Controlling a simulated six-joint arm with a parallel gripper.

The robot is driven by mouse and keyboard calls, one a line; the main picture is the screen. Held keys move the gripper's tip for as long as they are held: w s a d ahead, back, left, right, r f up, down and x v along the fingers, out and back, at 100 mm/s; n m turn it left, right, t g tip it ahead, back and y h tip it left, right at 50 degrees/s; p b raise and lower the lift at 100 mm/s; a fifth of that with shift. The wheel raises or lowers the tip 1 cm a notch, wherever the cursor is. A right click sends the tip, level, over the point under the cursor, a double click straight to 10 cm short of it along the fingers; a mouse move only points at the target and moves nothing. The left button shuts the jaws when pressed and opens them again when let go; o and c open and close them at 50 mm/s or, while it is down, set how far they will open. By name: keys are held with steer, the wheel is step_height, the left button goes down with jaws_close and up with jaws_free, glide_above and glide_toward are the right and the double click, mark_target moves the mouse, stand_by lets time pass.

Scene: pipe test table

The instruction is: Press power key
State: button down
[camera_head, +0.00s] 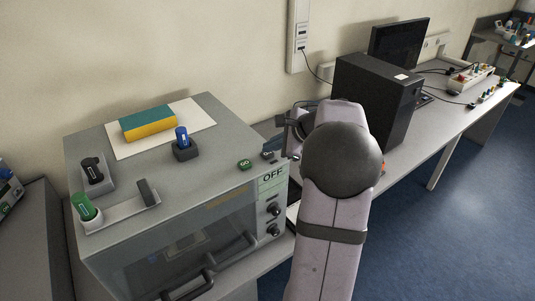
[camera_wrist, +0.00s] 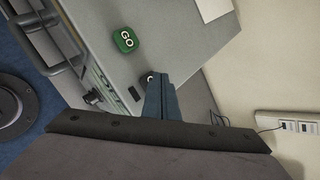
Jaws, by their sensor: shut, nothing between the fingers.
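The grey machine (camera_head: 226,124) stands at the left with a sign reading OFF (camera_head: 272,176) at its front right corner. A dark round key (camera_head: 268,155) sits on its top near that corner, right of a green GO button (camera_head: 245,164). In the wrist view the dark key (camera_wrist: 146,77) is partly hidden behind my fingers, and the GO button (camera_wrist: 125,39) shows clear. I cannot read the dark key's marking in full. My gripper (camera_wrist: 157,78) is shut and empty, its tips overlapping the dark key in the picture. I cannot tell whether they touch it.
A black computer tower (camera_head: 378,100) stands to the right, behind my arm.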

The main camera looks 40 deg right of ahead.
mark_target(271, 155)
steer(key=shift+f, duration=0.35)
steer(key=shift+r, duration=0.2)
stand_by(0.4)
steer(key=shift+r+p, duration=0.6)
steer(key=shift+r, duration=0.1)
step_height(271, 155, up, 5)
steer(key=p, duration=0.4)
stand_by(0.9)
